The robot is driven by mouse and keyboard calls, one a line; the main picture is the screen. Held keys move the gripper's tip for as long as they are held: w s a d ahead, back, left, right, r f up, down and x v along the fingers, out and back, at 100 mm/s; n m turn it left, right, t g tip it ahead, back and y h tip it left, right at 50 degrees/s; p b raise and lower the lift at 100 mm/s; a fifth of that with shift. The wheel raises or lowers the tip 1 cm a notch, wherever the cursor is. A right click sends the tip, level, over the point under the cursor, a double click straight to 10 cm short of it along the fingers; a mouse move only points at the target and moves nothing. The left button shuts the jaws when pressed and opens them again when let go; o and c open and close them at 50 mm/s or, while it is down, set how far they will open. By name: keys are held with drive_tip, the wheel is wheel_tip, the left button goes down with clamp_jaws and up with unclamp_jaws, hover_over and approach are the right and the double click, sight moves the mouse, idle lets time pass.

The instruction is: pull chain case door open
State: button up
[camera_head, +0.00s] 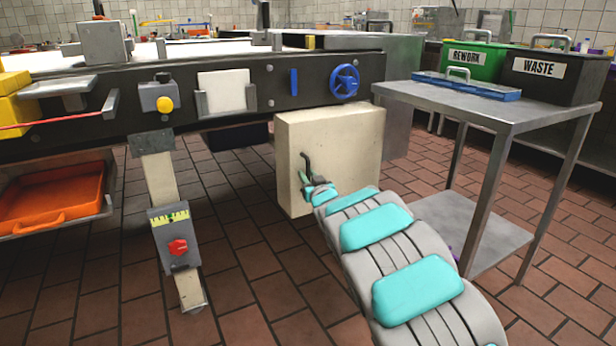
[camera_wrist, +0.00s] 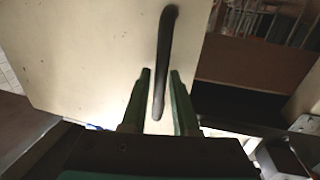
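The chain case (camera_head: 340,140) is a cream box under the conveyor's dark side rail. Its cream door face also fills much of the wrist view (camera_wrist: 90,50). A dark, slim handle (camera_head: 305,165) stands on the face toward me. In the wrist view the handle (camera_wrist: 163,65) runs down from the top, its lower end between my fingers. My gripper (camera_wrist: 160,75) is open, one green finger on each side of the handle, with a gap showing on both sides. In the head view my gripper (camera_head: 318,190) is at the handle's lower end, partly hidden by my arm.
A steel cart (camera_head: 500,105) with green REWORK (camera_head: 478,62) and black WASTE (camera_head: 550,75) bins stands to the right of my arm. A conveyor leg with a red knob (camera_head: 177,247) and an orange tray (camera_head: 50,195) are to the left. Tiled floor between leg and case is clear.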

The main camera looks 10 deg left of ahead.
clamp_jaws()
idle(1.0)
